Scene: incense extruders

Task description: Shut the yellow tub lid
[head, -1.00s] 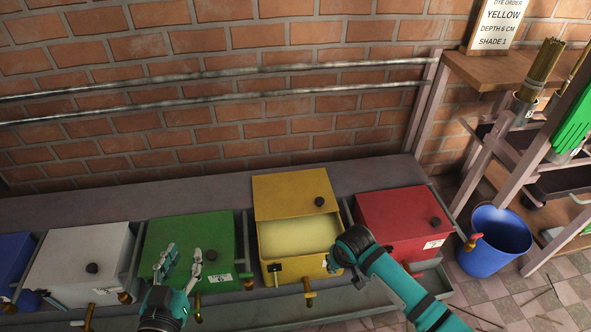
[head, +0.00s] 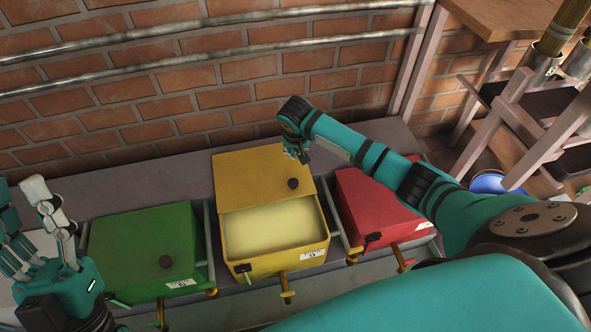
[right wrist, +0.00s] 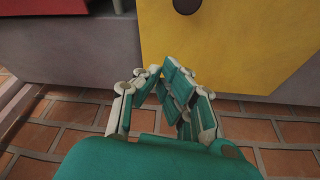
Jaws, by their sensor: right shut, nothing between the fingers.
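The yellow tub (head: 275,268) stands between a green and a red tub. Its yellow lid (head: 250,178) with a black knob (head: 293,183) sits back toward the wall, leaving the front open over pale yellow contents (head: 265,229). My right gripper (head: 304,157) is shut and empty, pointing down by the lid's rear right corner. In the right wrist view the closed fingers (right wrist: 165,76) are beside the lid's rear edge (right wrist: 230,45); contact cannot be told.
The green tub (head: 140,245) and red tub (head: 372,205) have lids on. Metal rails (head: 209,240) run beside the tubs. A brick wall (head: 150,140) with pipes (head: 200,50) stands behind the ledge. A blue bucket (head: 487,184) and rack are at right.

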